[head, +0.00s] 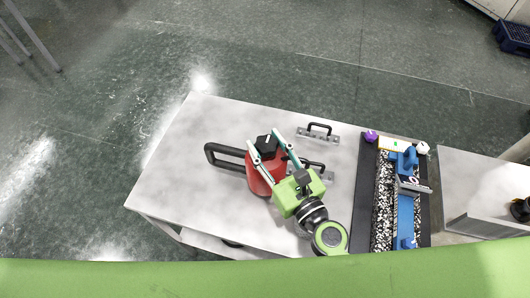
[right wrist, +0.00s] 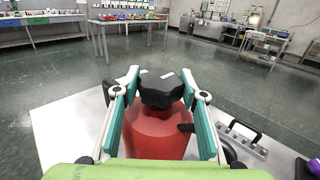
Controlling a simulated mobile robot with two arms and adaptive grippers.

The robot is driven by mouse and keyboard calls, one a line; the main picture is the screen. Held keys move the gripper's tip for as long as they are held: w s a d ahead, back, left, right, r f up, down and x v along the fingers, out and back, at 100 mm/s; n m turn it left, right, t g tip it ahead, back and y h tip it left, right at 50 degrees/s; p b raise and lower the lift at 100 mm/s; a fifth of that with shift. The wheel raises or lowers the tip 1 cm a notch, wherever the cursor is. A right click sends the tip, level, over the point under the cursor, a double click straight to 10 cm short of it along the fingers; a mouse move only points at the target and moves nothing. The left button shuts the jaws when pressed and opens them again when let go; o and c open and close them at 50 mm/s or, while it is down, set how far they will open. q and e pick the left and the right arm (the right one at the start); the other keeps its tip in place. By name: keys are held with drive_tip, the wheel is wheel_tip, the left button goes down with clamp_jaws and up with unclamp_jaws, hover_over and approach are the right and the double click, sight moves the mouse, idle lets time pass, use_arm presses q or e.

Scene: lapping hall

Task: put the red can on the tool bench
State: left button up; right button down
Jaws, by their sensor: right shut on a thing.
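The red can (head: 262,181) with a black cap stands on or just above the pale grey bench top (head: 190,160); I cannot tell if its base touches. My right gripper (head: 267,149) has its two teal-lined fingers on either side of the can's upper part and is shut on it. In the right wrist view the can (right wrist: 158,135) sits upright between the fingers, its black cap (right wrist: 160,89) between the tips. The can's lower part is hidden by the gripper and arm. My left gripper is not in view.
Black handles on plates (head: 319,133) are on the bench top beside the can. A black loop handle (head: 222,157) shows left of the can. A dark mat (head: 362,215) with blue tools lies at the right. The bench's left part is bare. Another grey bench (head: 480,185) stands farther right.

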sight(269, 160)
drive_tip(key=shift+w+a+f+b, duration=0.1)
drive_tip(key=shift+w+f+b, duration=0.05)
drive_tip(key=shift+f+b, duration=0.65)
drive_tip(key=shift+w+a+f+b, duration=0.1)
drive_tip(key=shift+f+b, duration=0.35)
drive_tip(key=shift+f, duration=0.5)
drive_tip(key=shift+f, duration=0.15)
drive_tip(key=c, duration=1.3)
unclamp_jaws()
drive_tip(key=shift+s, duration=0.1)
